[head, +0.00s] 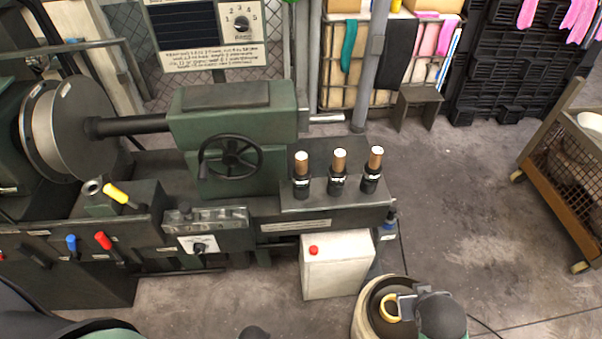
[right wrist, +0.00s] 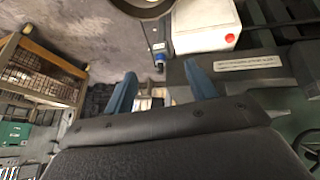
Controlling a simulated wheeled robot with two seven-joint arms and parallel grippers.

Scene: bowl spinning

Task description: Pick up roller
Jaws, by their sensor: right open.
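Three rollers stand upright in a row on the right end of the green lathe bed, each with a black lower part, a brown upper part and a pale top. In the head view they are the left roller (head: 301,175), the middle roller (head: 338,172) and the right roller (head: 374,171). My right gripper (right wrist: 166,78) shows in the right wrist view with two blue fingers apart and nothing between them. No roller is visible in that view. In the head view my right arm is at the bottom right, in front of the rollers; its fingers cannot be made out. My left gripper is not in view.
A white box (head: 335,268) with a red button stands below the rollers. A round bin (head: 361,318) is at the bottom, partly covered by my arm. A mesh cart (head: 560,190) stands right. Open floor lies between.

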